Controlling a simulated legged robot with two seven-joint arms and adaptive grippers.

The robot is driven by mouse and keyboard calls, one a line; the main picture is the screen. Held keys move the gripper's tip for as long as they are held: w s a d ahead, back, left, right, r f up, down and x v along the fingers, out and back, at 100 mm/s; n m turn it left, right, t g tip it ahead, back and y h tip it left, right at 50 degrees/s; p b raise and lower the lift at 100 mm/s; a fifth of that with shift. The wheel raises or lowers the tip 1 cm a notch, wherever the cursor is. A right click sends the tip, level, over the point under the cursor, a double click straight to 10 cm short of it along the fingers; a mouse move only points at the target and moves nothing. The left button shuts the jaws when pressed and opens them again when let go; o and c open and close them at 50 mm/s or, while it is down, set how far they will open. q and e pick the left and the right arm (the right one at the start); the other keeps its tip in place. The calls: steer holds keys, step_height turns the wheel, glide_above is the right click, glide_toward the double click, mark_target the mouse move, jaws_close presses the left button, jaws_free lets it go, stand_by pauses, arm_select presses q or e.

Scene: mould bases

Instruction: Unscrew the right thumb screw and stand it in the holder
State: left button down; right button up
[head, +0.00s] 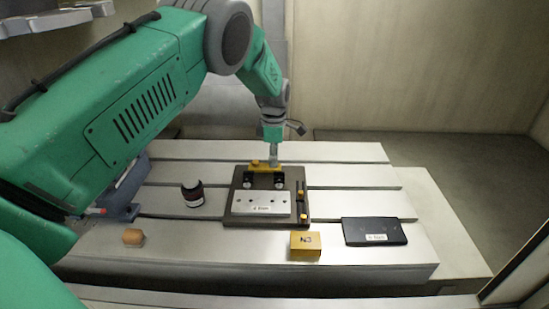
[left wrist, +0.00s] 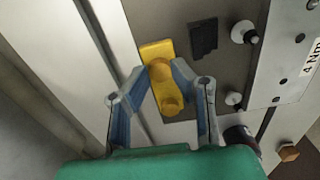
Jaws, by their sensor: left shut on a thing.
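A yellow bar (head: 286,169) with yellow round-headed screws lies at the back of a dark base plate (head: 234,219). My left gripper (head: 272,164) comes down on the right part of the bar. In the left wrist view its blue-grey fingers (left wrist: 160,68) are closed around the upper yellow thumb screw (left wrist: 159,71), the right one in the head view. The left thumb screw (head: 254,163) stands beside it; it also shows in the left wrist view (left wrist: 172,103). I cannot identify the holder with certainty. My right gripper is not in view.
A silver plate (head: 262,208) with a label lies on the base. Yellow pieces (head: 301,194) sit on its right edge.

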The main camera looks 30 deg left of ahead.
arm_select(q)
steer(key=c, duration=1.3)
jaws_free()
step_height(320, 180, up, 12)
steer(key=shift+w+f, duration=0.1)
steer(key=shift+f, duration=0.1)
